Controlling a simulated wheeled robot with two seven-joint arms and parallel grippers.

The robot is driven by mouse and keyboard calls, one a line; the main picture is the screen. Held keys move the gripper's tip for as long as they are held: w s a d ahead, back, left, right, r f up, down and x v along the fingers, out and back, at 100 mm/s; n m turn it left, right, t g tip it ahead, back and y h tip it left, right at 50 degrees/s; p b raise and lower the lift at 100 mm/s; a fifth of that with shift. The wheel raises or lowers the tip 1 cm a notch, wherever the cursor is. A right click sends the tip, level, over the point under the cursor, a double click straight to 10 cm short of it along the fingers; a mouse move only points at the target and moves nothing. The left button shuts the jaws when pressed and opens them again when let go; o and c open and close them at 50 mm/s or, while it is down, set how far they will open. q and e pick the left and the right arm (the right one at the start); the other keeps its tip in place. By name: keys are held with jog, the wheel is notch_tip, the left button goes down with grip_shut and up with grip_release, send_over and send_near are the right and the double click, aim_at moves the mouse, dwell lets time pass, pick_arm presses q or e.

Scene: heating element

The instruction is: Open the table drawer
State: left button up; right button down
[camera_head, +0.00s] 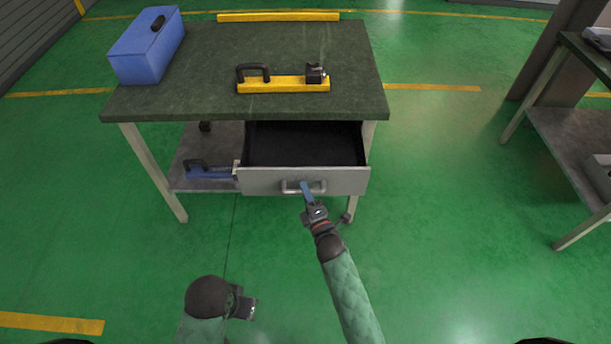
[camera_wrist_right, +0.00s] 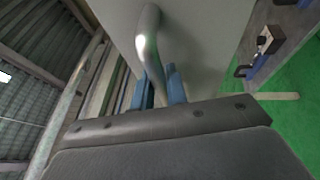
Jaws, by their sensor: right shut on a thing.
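The table (camera_head: 240,50) has a dark green top and pale legs. Its drawer (camera_head: 264,181) is pulled out toward me, and its dark, empty-looking inside shows. My right gripper (camera_head: 305,188) is at the metal handle (camera_head: 290,187) on the drawer's grey front, shut on it. In the right wrist view the handle (camera_wrist_right: 149,42) runs down between the blue fingers of my right gripper (camera_wrist_right: 160,88). My left arm shows at the bottom of the head view, with its gripper (camera_head: 246,308) low over the floor, away from the table; its fingers are not clear.
A blue tool (camera_head: 208,172) lies on the lower shelf. Another table (camera_head: 575,140) stands at the right. Green floor between is clear.

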jog(key=shift+s, duration=1.3)
jog(key=c, duration=1.4)
grip_release()
